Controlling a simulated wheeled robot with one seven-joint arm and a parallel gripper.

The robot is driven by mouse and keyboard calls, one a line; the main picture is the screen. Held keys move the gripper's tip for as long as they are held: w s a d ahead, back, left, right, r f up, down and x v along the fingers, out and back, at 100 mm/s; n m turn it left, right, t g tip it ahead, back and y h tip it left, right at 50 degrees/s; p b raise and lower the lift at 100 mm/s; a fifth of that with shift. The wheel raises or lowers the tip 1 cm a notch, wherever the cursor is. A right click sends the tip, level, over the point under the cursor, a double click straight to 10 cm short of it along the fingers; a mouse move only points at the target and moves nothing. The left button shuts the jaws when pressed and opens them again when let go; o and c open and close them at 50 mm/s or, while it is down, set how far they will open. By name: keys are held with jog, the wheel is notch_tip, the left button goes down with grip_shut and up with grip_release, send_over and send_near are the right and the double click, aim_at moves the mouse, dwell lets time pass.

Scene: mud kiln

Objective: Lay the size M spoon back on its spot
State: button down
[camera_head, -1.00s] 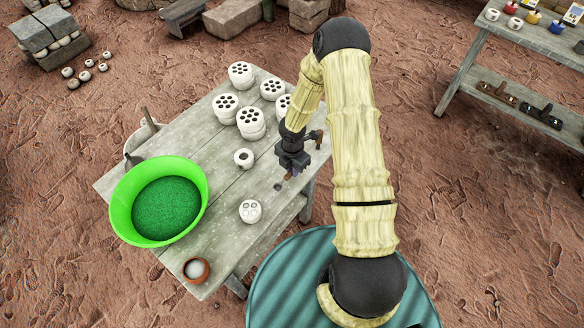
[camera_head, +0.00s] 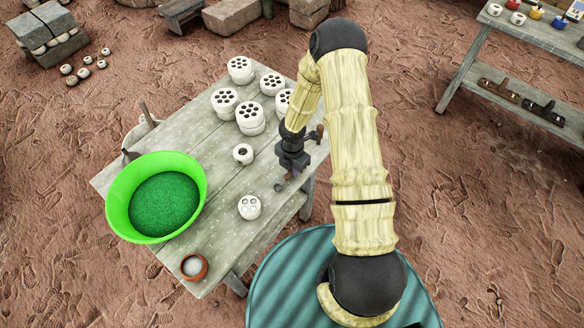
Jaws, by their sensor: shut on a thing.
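My gripper (camera_head: 284,182) points down close over the right side of the grey wooden table (camera_head: 215,228). It is shut on a small thin thing, which I take to be the size M spoon; the fingers and wrist hide most of it and no size mark is readable. A small dark round patch (camera_head: 279,187) shows at the fingertips; I cannot tell whether it is the spoon's bowl or a mark on the tabletop. I cannot tell whether the spoon touches the table.
Several holed white discs (camera_head: 224,101) are farther back. A green basin (camera_head: 118,208) and a brown cup (camera_head: 194,267) stand at left and front.

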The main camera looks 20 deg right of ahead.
jog(key=shift+f, duration=0.1)
jog(key=c, duration=1.3)
grip_release()
jog(key=shift+o, duration=0.5)
jog(key=o, duration=0.5)
jog(key=shift+c, duration=0.2)
jog(key=shift+r+p, duration=2.75)
jog(key=shift+r, duration=0.25)
jog(key=shift+w, duration=0.1)
